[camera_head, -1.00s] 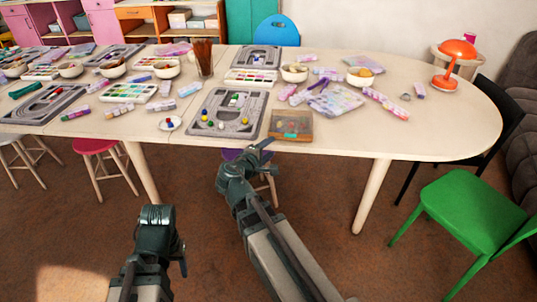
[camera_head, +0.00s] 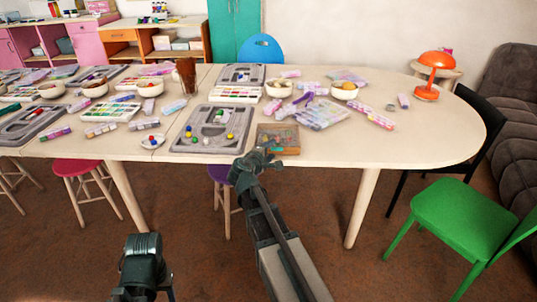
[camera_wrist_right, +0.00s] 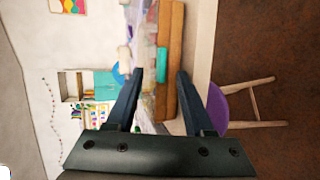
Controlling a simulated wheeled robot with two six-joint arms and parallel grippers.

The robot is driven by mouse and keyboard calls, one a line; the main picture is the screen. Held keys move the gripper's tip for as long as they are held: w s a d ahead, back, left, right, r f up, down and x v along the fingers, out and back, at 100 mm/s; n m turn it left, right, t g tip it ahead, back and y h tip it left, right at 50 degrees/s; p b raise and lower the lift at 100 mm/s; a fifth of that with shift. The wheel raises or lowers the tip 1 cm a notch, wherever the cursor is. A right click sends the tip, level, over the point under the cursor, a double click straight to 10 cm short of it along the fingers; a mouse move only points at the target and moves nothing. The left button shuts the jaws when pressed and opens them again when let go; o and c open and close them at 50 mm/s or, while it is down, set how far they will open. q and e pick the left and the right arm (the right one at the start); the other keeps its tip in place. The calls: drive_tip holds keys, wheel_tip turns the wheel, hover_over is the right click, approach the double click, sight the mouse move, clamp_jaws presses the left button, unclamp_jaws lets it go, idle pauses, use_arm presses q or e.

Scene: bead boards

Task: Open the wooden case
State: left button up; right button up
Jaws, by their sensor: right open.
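The wooden case (camera_head: 291,148) lies near the front edge of the table. It is brown, with a see-through top and small coloured shapes showing in it; its lid looks closed. My right gripper (camera_head: 258,157) is open and empty at the case's near left corner, hiding part of it. In the right wrist view the case's brown wooden side (camera_wrist_right: 176,50) shows ahead, beyond and between the spread fingers (camera_wrist_right: 160,74). I cannot tell whether a finger touches it. My left arm (camera_head: 140,262) is low at the lower left, away from the table; its jaws do not show.
A grey bead board (camera_head: 181,143) lies left of the case. Bowls (camera_head: 344,91), pastel packets (camera_head: 322,113) and a brush cup (camera_head: 187,78) stand farther back. An orange lamp (camera_head: 427,92) is at the right. The table (camera_head: 400,147) is clear right of the case.

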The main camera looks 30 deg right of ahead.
clamp_jaws()
idle(0.3)
drive_tip(key=r+p, duration=0.1)
drive_tip(key=p, duration=0.1)
drive_tip(key=r+g+p, duration=0.1)
drive_tip(key=p, duration=0.1)
drive_tip(key=r+y+p, duration=0.1)
drive_tip(key=p, duration=0.1)
drive_tip(key=shift+w+d+r, duration=0.2)
drive_tip(key=shift+w+r, duration=0.05)
drive_tip(key=shift+w, duration=0.05)
drive_tip(key=shift+r+n+g+p, duration=0.1)
drive_tip(key=shift+n+g+p, duration=0.2)
drive_tip(key=shift+p, duration=0.4)
